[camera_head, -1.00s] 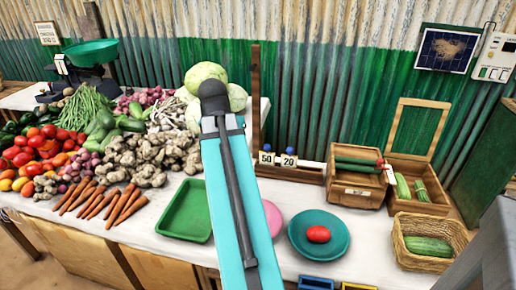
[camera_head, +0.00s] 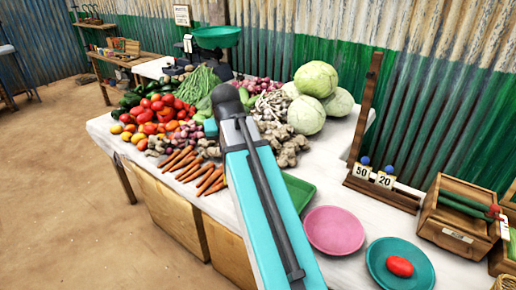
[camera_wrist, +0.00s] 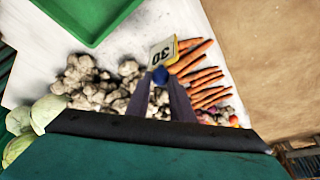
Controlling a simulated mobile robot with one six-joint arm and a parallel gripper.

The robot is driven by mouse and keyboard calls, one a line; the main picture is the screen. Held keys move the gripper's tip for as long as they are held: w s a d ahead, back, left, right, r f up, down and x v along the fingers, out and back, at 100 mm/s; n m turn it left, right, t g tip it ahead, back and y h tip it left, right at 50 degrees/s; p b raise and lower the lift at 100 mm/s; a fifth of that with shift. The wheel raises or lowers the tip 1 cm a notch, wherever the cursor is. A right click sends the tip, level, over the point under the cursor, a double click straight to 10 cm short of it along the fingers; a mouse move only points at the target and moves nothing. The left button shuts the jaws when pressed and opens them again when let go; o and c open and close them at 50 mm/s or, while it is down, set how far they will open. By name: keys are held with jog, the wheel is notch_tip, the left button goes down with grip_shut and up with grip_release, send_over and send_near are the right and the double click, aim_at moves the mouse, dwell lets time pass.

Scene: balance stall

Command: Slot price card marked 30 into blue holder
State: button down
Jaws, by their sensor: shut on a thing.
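The price card marked 30 (camera_wrist: 162,53) is white with a yellow edge and a blue ball knob (camera_wrist: 160,75). In the wrist view it appears upside down. My gripper (camera_wrist: 161,86) is shut on it by the blue knob, above the ginger and carrots. In the head view my arm hides the gripper and the card. No blue holder is in view now. Two other cards, marked 50 (camera_head: 362,172) and 20 (camera_head: 385,180), stand with blue knobs in a wooden rack (camera_head: 392,196) to the right.
Ginger (camera_wrist: 88,80), carrots (camera_wrist: 197,70) and cabbages (camera_head: 316,80) crowd the stall. A green tray (camera_head: 300,190), pink plate (camera_head: 334,229) and teal plate (camera_head: 379,267) with a red item (camera_head: 400,266) lie along the front. A wooden crate (camera_head: 458,216) stands right. The floor (camera_head: 60,180) is open at left.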

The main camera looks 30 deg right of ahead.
jog(key=w+a+n, duration=0.2)
jog(key=a, duration=0.6)
jog(key=w+a+n+y, duration=0.1)
jog(key=w+a+n, duration=0.1)
jog(key=a, duration=0.6)
jog(key=shift+w+a+f+n+t+y, duration=0.25)
jog(key=shift+f+n+t+y, duration=0.05)
jog(key=shift+f+t, duration=0.15)
